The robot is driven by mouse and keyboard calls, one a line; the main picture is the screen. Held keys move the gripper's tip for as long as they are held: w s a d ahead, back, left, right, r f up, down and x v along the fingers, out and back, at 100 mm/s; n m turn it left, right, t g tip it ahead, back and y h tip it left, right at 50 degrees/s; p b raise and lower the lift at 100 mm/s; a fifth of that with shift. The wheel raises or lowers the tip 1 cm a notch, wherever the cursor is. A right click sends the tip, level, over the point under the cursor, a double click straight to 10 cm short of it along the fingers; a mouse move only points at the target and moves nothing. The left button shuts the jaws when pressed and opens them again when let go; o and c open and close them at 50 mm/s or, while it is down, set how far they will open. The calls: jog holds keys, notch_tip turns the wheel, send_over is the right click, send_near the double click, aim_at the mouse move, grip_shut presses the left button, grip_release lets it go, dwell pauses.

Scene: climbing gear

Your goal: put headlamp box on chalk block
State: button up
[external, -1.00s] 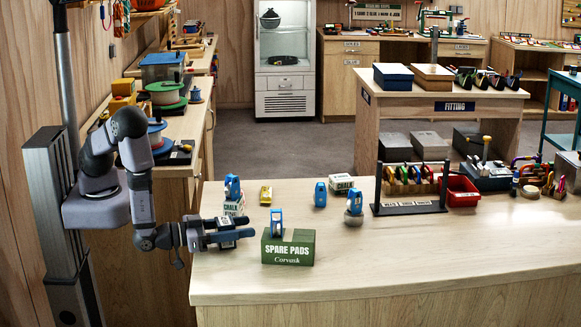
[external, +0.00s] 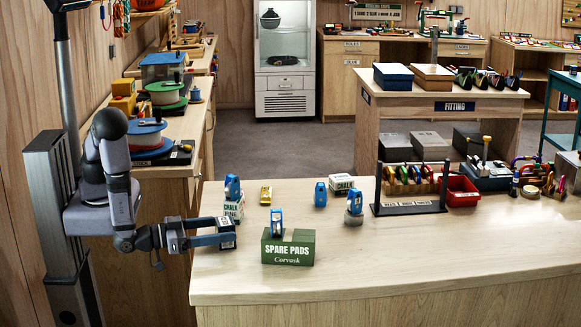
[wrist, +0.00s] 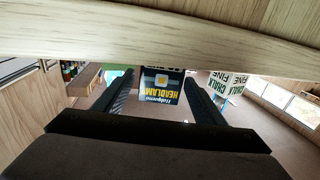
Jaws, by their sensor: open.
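The headlamp box (external: 228,227), dark with white and yellow print, stands near the bench's left edge. In the wrist view the headlamp box (wrist: 161,88) shows upside down between my fingertips. My gripper (external: 222,233) is open, its fingers pointing right around the box; a gap seems to show beside it. A white chalk block (external: 233,212) with green letters stands just behind, with a blue device on top; it also shows in the wrist view (wrist: 227,82). A second white-and-green chalk block (external: 341,183) stands further back, its top looking bare.
A green spare-pads box (external: 289,251) with a blue device stands right of my gripper. A black rack (external: 409,208) is further right. The bench front is clear.

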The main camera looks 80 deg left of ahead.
jog(key=shift+o, duration=0.4)
jog(key=shift+v, duration=1.05)
jog(key=shift+r, duration=0.15)
jog(key=shift+r, duration=2.5)
jog(key=shift+d+f, duration=0.1)
jog(key=shift+f, duration=1.2)
jog(key=shift+d+f, duration=0.15)
jog(key=shift+f, duration=1.2)
jog(key=shift+a+p+x, duration=0.15)
jog(key=shift+p+x, duration=0.6)
jog(key=shift+x, duration=0.8)
jog(key=shift+a+p+x, duration=0.1)
jog(key=shift+p+x, duration=0.6)
jog(key=shift+x, duration=0.85)
jog(key=shift+w+f, duration=0.15)
jog(key=shift+w, duration=0.4)
jog(key=c, duration=1.2)
